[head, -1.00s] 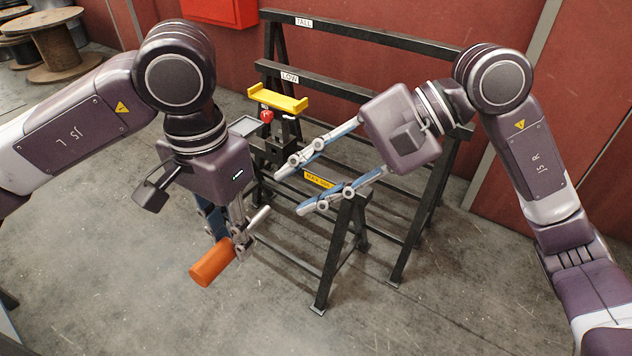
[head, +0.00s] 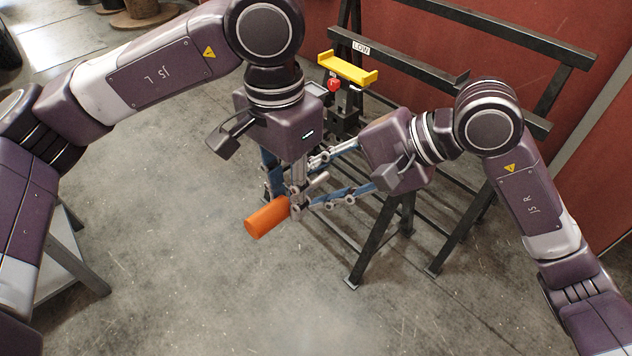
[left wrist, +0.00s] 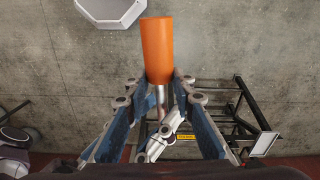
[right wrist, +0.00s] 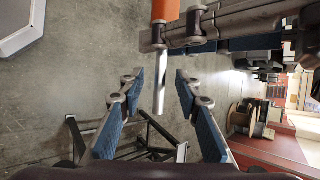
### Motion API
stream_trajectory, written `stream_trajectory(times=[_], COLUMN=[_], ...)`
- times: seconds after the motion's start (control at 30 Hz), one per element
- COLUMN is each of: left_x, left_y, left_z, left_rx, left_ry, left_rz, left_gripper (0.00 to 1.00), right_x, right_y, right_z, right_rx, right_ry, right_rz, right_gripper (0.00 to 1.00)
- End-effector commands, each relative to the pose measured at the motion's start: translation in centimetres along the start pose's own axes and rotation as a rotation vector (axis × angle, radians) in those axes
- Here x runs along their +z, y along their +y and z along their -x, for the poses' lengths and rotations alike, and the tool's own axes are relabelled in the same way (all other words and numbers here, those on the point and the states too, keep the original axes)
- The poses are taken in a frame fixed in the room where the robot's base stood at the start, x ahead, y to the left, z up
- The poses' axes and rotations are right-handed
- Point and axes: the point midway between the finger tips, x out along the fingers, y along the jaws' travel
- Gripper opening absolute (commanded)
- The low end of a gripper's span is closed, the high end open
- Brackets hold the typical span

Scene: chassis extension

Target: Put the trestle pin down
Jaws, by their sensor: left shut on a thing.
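The trestle pin has an orange handle (head: 267,217) and a bare metal shaft (head: 318,180). My left gripper (head: 297,200) is shut on the pin, near where handle and shaft meet, and holds it above the floor. The handle (left wrist: 157,50) also shows upright in the left wrist view. My right gripper (right wrist: 160,76) is open. In the right wrist view the metal shaft (right wrist: 160,92) shows between its two fingertips, with a gap on each side. In the head view the right fingers reach the left gripper; whether they touch the pin I cannot tell.
A black trestle frame (head: 378,240) with a LOW label (head: 361,48) stands behind the grippers. A yellow cradle (head: 347,69) with a red knob (head: 333,85) is beside it. A grey table (head: 62,268) stands at lower left. The floor (head: 200,290) in front is clear.

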Motion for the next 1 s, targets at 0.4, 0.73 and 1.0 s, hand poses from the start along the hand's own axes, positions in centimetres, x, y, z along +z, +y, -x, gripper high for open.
stream_trajectory(times=[0.4, 0.73, 1.0], left_x=[-0.01, -0.01, 0.00], left_y=[0.01, -0.01, -0.01], left_z=[0.04, 0.03, 0.03], left_rx=[0.000, 0.000, 0.000], left_ry=[0.001, 0.000, 0.000], left_rz=[0.000, 0.000, 0.000], left_gripper=[0.00, 0.00, 0.44], right_x=[-0.02, -0.02, 0.00], right_y=[-0.01, 0.00, -0.06], right_z=[-0.29, -0.27, -0.24], right_rx=[-0.001, 0.000, -0.002], right_ry=[0.001, 0.000, 0.000], right_rz=[0.000, 0.000, 0.000], right_gripper=[0.21, 0.00, 0.00])
